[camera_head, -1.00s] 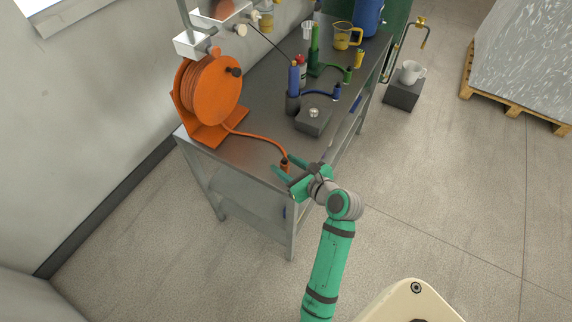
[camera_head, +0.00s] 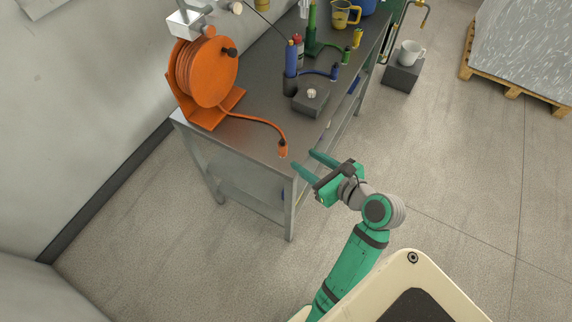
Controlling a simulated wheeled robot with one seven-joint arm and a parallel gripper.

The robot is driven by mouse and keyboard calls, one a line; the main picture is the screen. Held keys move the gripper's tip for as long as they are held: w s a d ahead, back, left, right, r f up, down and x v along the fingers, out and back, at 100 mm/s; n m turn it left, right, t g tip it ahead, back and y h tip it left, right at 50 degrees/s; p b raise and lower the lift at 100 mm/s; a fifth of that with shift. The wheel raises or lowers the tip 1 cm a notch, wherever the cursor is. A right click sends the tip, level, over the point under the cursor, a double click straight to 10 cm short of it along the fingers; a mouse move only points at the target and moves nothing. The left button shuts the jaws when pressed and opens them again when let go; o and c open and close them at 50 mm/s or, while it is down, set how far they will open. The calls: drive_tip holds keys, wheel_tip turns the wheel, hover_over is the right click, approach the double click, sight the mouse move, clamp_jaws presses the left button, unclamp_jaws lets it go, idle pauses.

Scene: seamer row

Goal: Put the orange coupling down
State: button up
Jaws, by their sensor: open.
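The orange coupling (camera_head: 283,150) rests on the metal bench (camera_head: 240,139) near its front corner. It is at the end of an orange hose (camera_head: 263,122) that runs from the orange hose reel (camera_head: 208,75) at the bench's left end. My gripper (camera_head: 306,159) is open and empty. Its green fingers point toward the coupling from the right, with a gap between them and it. The fingertips are at the bench's front edge.
Green and blue couplings with hoses lie beyond. A white mug (camera_head: 409,52) sits on a dark box (camera_head: 402,76) on the floor.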

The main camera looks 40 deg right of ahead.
drive_tip(key=s+a+f+n+g+h, duration=0.1)
drive_tip(key=s+a+f+n+h, duration=0.15)
drive_tip(key=a+f+n, duration=1.2)
drive_tip(key=s+a+r+n+t+y, duration=0.1)
drive_tip(key=s+a+r+n, duration=0.3)
drive_tip(key=s+a+n, duration=0.3)
drive_tip(key=s+a+r+n+t+y, duration=0.1)
drive_tip(key=s+a+r+n, duration=0.4)
drive_tip(key=n, duration=0.9)
drive_tip(key=s+a+t, duration=0.1)
drive_tip(key=s+a, duration=0.2)
drive_tip(key=a, duration=0.2)
drive_tip(key=shift+a, duration=0.2)
drive_tip(key=shift+n+y, duration=0.25)
drive_tip(key=shift+c, duration=1.4)
drive_tip(key=shift+w, duration=0.1)
